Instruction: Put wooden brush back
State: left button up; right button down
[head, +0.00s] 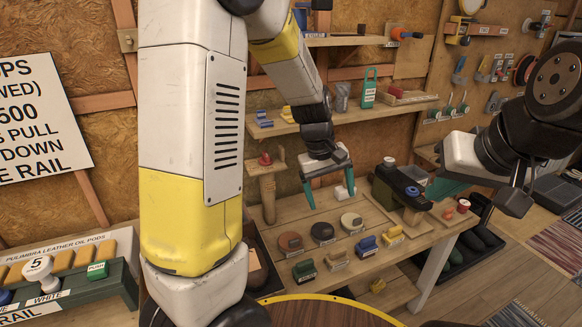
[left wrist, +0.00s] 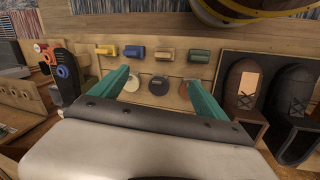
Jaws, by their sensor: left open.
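I cannot single out a clearly wooden brush. Small block-shaped items that may be brushes stand in a row on the wooden workbench (head: 276,227): a green one (head: 305,270), a yellowish-brown one (head: 337,256), a blue one (head: 367,243) and a yellow one (head: 393,235). The row also shows in the left wrist view, with the blue one (left wrist: 135,51) near its middle. My left gripper (head: 331,198) is open, its teal fingers over the bench behind three round pads.
The round pads are brown (head: 290,241), dark (head: 322,231) and tan (head: 352,222).

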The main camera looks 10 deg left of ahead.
pick_arm(q)
jog(key=s+a+r+m+t, duration=0.2)
jog(key=s+a+r, duration=0.3)
jog(key=s+r, duration=0.3)
jog(key=s+a+r+m+t, duration=0.3)
jog(key=s+a+r, duration=0.2)
jog(key=s+r, duration=0.3)
jog(key=shift+s, duration=0.4)
jog(key=shift+r, duration=0.1)
